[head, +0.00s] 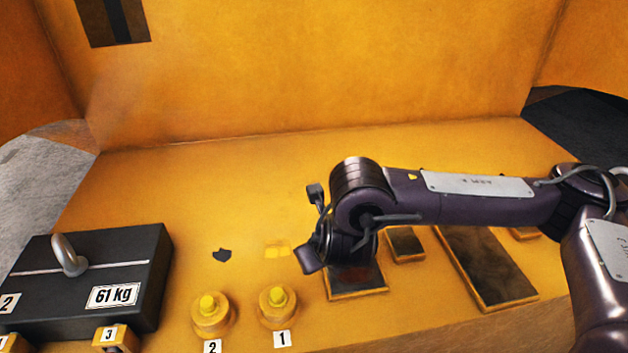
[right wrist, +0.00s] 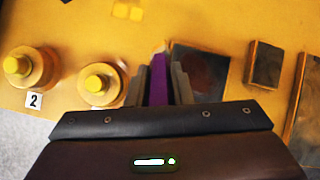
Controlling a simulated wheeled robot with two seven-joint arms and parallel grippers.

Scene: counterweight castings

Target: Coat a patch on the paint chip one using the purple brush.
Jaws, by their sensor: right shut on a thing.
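My right gripper (right wrist: 163,85) is shut on the purple brush (right wrist: 158,80), whose handle shows between the fingers in the right wrist view. The brush's far end lies near the left edge of a dark plate in that view; contact cannot be told. In the head view my right gripper's fingers and the brush are hidden behind the wrist. Bright yellow squares (head: 278,250) lie on the yellow surface behind the pot labelled 1 (head: 278,306). A dark irregular patch (head: 222,255) lies behind the pot labelled 2 (head: 211,313). Neither patch itself carries a readable number. My left gripper is not in view.
A black 61 kg block (head: 140,265) with a metal ring stands at the left. Yellow-rimmed dark plates, small (head: 405,245) and long (head: 485,265), lie right of my wrist. A tall yellow wall (head: 300,70) closes the back.

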